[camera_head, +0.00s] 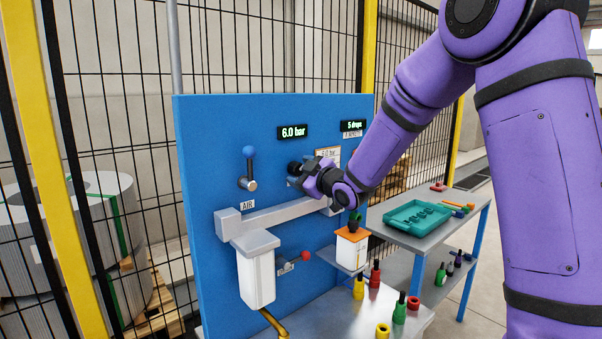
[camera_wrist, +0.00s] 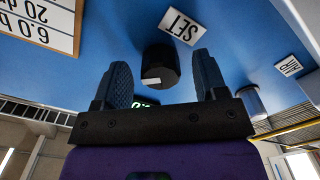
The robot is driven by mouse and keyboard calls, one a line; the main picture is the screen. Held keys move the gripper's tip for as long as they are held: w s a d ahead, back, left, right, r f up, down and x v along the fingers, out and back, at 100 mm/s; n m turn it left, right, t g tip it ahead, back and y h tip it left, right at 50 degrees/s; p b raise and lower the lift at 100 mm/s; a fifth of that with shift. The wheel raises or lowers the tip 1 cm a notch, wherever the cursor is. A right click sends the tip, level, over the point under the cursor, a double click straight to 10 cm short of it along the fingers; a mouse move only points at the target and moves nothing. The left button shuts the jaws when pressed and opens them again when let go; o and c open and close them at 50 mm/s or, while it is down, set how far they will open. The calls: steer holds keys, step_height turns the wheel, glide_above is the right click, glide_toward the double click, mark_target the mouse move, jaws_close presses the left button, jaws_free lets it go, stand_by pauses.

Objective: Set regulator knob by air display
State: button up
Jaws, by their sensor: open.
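The black regulator knob (camera_wrist: 160,66) sits on the blue panel (camera_head: 212,130). In the wrist view it stands between my two fingers, with a gap on each side, and a white mark shows on it. My gripper (camera_wrist: 163,65) is open around the knob and does not visibly touch it. In the head view my gripper (camera_head: 306,175) is at the panel, and the knob (camera_head: 294,168) is partly hidden by it. A SET label (camera_wrist: 180,25) is beside the knob.
A second display (camera_head: 353,125) reads 5 drops. A blue-knobbed lever (camera_head: 249,152) stands above the AIR label (camera_head: 247,205). A side table holds a teal tray (camera_head: 417,216). Several small bottles stand lower.

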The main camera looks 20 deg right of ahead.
steer(key=v, duration=1)
steer(key=shift+s, duration=0.2)
steer(key=shift+d, duration=0.1)
steer(key=s+d+r+m+g+h, duration=0.2)
steer(key=s+m+h, duration=0.2)
steer(key=s, duration=0.2)
steer(key=s+d+r+m+g+h, duration=0.2)
steer(key=s+m+h, duration=0.1)
steer(key=s, duration=0.3)
steer(key=s+a+f+m+g, duration=0.1)
steer(key=s+m+g, duration=0.4)
steer(key=s, duration=1.7)
steer(key=shift+a+f+m+g, duration=0.35)
steer(key=shift+f+g, duration=0.15)
steer(key=shift+g, duration=0.7)
